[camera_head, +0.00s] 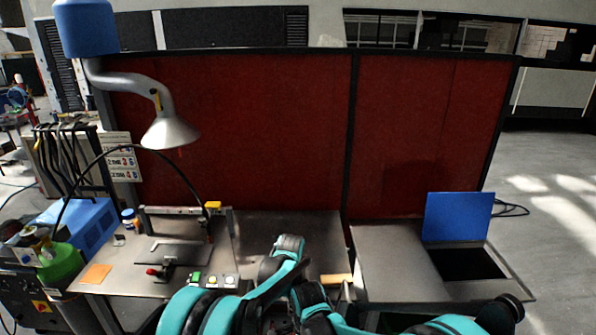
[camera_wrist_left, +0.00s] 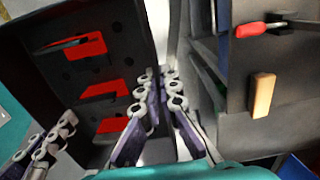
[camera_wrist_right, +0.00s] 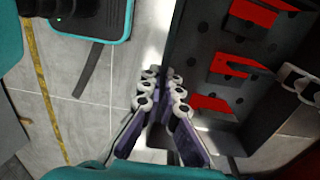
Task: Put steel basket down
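The steel basket shows as a dark, perforated box with several red pieces in it, at the left of the left wrist view (camera_wrist_left: 122,25) and at the right of the right wrist view (camera_wrist_right: 196,18). My left gripper (camera_wrist_left: 161,97) has its fingers close together on either side of one basket wall. My right gripper (camera_wrist_right: 163,93) has its fingers on either side of the opposite wall. Both look closed on the walls, though the contact is partly hidden. In the head view my teal arms reach down at the lower middle; the basket and fingertips are hidden there.
A right bench (camera_head: 385,270) holds a blue panel (camera_head: 457,217). Red partitions (camera_head: 240,130) stand behind. Tiled floor (camera_wrist_right: 85,115) shows beside my right gripper.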

